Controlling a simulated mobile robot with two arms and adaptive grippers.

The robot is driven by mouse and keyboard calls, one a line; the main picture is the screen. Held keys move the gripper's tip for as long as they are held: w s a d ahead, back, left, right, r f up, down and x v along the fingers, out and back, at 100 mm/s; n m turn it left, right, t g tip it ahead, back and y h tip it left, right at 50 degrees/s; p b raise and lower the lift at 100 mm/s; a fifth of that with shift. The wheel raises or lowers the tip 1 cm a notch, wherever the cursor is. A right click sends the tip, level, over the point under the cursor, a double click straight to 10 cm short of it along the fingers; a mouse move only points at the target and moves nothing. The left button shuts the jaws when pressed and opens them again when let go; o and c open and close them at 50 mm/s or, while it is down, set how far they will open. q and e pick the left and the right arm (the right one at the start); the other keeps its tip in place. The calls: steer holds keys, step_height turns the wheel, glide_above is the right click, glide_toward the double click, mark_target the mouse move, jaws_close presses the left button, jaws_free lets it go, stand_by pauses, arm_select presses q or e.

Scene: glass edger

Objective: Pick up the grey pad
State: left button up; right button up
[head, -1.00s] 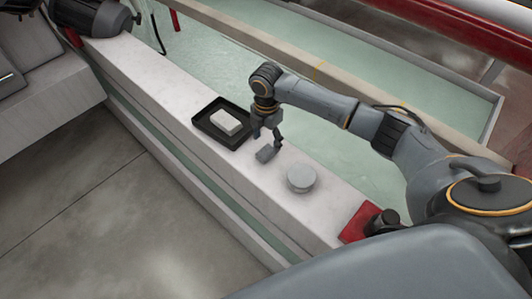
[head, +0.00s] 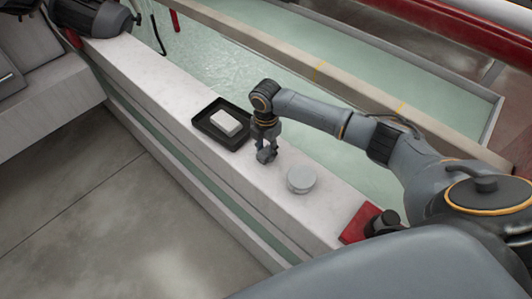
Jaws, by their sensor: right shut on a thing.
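The grey pad (head: 266,156) is a small dark grey block above or on the pale ledge (head: 185,100), right of the black tray. My right gripper (head: 266,150) points down and is shut on the pad, with its fingers on either side of it. I cannot tell whether the pad still touches the ledge. My left gripper does not show.
A black tray (head: 212,132) holding a white block (head: 226,122) lies left of the gripper. A round grey lidded tin (head: 301,180) stands close on its right. A red pad (head: 357,224) with a dark object (head: 385,222) lies further right. Water-green troughs flank the ledge.

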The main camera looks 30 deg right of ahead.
steer(key=shift+r, duration=0.1)
steer(key=shift+r, duration=0.55)
steer(key=s+a+r, duration=0.9)
steer(key=s+r, duration=0.1)
steer(key=r, duration=0.1)
steer(key=shift+s+r+p, duration=0.3)
steer(key=shift+r+p, duration=0.05)
steer(key=shift+p, duration=0.1)
